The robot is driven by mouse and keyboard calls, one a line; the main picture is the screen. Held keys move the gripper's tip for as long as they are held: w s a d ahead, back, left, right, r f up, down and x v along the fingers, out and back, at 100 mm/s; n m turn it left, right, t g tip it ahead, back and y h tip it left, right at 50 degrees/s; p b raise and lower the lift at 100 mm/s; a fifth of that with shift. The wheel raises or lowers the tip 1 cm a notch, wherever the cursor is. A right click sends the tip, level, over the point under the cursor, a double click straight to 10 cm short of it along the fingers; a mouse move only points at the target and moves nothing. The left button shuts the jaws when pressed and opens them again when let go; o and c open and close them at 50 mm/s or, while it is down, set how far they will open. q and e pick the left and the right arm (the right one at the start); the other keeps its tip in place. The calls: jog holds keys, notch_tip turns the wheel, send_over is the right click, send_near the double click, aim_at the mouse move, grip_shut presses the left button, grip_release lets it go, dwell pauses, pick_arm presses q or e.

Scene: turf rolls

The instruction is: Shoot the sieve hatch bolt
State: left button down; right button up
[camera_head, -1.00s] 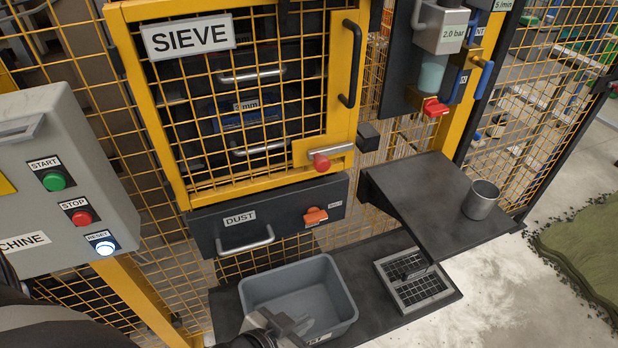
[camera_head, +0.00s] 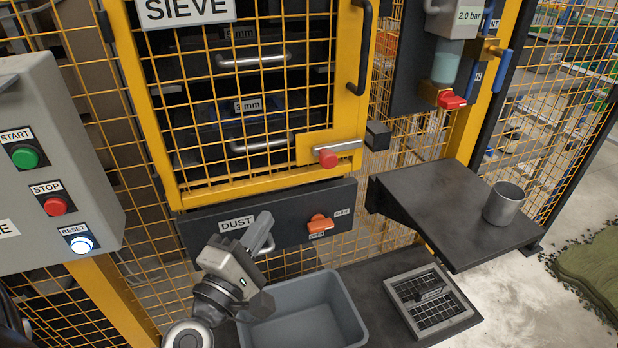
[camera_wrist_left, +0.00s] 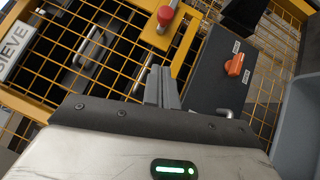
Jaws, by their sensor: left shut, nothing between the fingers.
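The sieve hatch (camera_head: 172,150) is a yellow-framed mesh door, shut, with a black handle on its right. Its bolt (camera_head: 340,147) is a silver bar with a red knob (camera_head: 328,160) at the lower right of the door. A dark keeper block (camera_head: 377,136) stands to its right; I cannot tell whether the bar enters it. My left gripper (camera_head: 265,228) is shut and empty in front of the dust drawer, below and left of the knob. In the left wrist view the closed fingers (camera_wrist_left: 161,86) point up towards the red knob (camera_wrist_left: 165,15), well apart from it. My right gripper is not in view.
The dust drawer (camera_head: 190,233) has a bar handle and an orange knob (camera_head: 320,224). A grey bin (camera_head: 357,325) stands below. A dark shelf with a metal cup (camera_head: 504,204) juts out at right. A button box (camera_head: 95,165) stands at left.

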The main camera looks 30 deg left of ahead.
pick_arm(q)
jog(key=shift+w, duration=0.1)
jog(key=d+p+x, duration=0.3)
jog(key=p+x, duration=0.1)
jog(key=x, duration=0.8)
jog(key=shift+w+r, duration=0.25)
jog(key=shift+w, duration=0.15)
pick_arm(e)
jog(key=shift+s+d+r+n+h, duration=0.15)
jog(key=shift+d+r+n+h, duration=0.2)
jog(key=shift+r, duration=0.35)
pick_arm(q)
jog(key=shift+a, duration=0.15)
